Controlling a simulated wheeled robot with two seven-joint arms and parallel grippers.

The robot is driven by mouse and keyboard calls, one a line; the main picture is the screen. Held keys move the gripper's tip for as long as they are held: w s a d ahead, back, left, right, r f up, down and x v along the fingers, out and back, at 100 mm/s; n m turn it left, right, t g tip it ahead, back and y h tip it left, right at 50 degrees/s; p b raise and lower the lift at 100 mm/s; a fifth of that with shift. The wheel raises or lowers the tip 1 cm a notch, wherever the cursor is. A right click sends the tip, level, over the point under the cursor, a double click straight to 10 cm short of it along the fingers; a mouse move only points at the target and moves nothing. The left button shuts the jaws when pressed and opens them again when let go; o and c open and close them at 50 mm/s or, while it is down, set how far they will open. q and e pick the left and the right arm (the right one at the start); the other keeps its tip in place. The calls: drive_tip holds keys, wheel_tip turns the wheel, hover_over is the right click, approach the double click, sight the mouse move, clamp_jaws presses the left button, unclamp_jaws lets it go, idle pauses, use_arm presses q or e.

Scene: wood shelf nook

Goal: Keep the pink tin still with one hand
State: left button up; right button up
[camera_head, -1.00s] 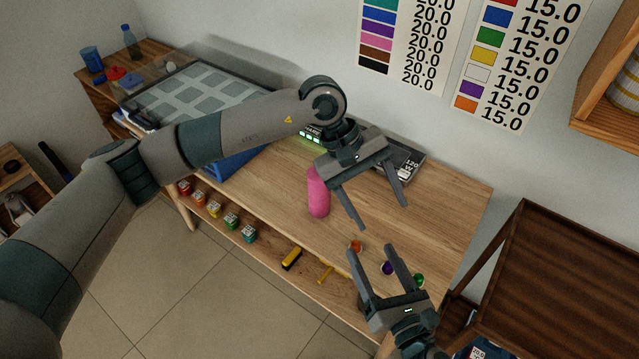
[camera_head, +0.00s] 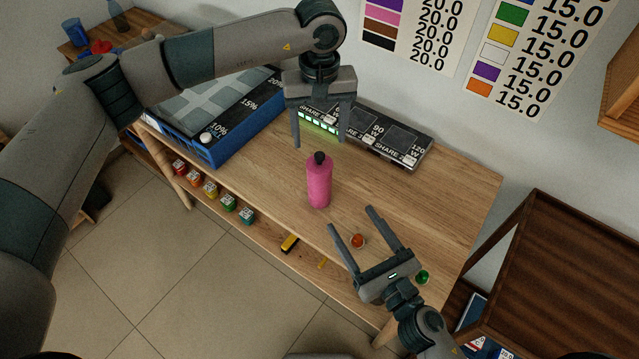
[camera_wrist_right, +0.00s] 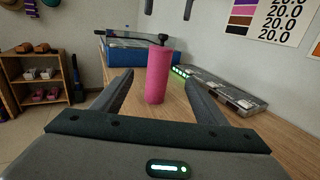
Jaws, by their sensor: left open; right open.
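The pink tin (camera_head: 319,184), a tall pink cylinder with a dark knob on top, stands upright on the wooden table. It also shows in the right wrist view (camera_wrist_right: 157,76), between and beyond the fingers. My left gripper (camera_head: 322,142) is open with its fingers pointing down, above and behind the tin, apart from it as far as I can tell. My right gripper (camera_head: 352,217) is open and empty, low in front of the tin at its lower right, fingers pointing toward it. It also shows in the right wrist view (camera_wrist_right: 158,82).
A blue box (camera_head: 213,152) lies at the table's back left. A dark device with green lights (camera_head: 393,137) lies along the back. Table right of the tin (camera_head: 440,190) is clear.

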sight(325, 180)
drive_tip(key=x, duration=1.7)
drive_tip(key=c, duration=1.2)
use_arm(q)
drive_tip(key=shift+o, duration=0.9)
use_arm(e)
drive_tip(key=c, duration=0.4)
use_arm(q)
drive_tip(key=n, duration=0.3)
drive_tip(key=r+n, duration=0.1)
drive_tip(key=shift+a+r, duration=0.1)
drive_tip(key=shift+a, duration=0.15)
drive_tip(key=n, duration=0.2)
drive_tip(key=r+n, duration=0.1)
drive_tip(key=n, duration=0.1)
drive_tip(key=shift+a+r+n+h, duration=0.1)
drive_tip(key=shift+a+n+h, duration=0.1)
drive_tip(key=shift+n+h, duration=0.2)
drive_tip(key=n, duration=0.2)
drive_tip(key=r+n, duration=0.1)
drive_tip(key=n, duration=0.2)
drive_tip(key=a+r+n+h, duration=0.1)
drive_tip(key=n, duration=0.2)
drive_tip(key=shift+s+r, duration=0.15)
